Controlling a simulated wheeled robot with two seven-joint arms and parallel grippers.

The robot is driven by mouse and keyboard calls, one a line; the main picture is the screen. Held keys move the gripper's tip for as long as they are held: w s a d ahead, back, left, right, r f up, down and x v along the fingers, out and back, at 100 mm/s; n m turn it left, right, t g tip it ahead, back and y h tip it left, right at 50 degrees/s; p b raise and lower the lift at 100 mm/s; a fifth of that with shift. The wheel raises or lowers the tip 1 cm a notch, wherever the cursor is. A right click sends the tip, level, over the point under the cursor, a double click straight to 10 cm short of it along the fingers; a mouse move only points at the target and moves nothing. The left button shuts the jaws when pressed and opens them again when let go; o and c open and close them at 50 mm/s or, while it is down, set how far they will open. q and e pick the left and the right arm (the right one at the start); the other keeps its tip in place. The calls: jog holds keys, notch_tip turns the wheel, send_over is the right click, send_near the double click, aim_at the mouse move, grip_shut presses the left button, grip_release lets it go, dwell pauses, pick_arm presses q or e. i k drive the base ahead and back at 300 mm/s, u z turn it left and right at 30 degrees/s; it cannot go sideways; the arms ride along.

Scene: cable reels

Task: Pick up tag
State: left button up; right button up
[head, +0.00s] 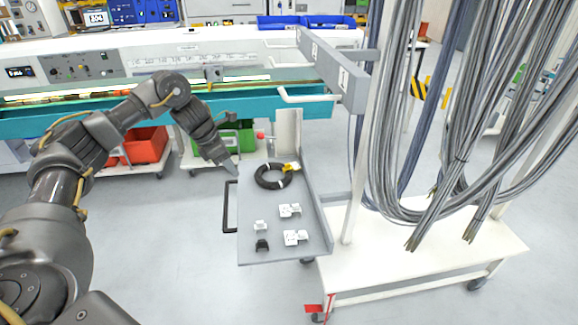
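A black cable coil (273,176) lies on the grey tray (255,215) of a cart. A small yellow and white piece (290,167), which looks like the tag, sits at the coil's upper right edge. My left gripper (233,170) points down at the tray's left edge, to the left of the coil and apart from it. It is too small to tell whether its fingers are open or shut. My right gripper is out of view.
White connector pieces (290,210) and a small black piece (262,245) lie on the tray's near part. A rack with hanging grey cables (465,130) stands to the right. A workbench with a teal edge (60,120) runs behind, with red and green bins below.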

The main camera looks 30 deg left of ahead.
aim_at(294, 165)
jog(key=i, duration=0.95)
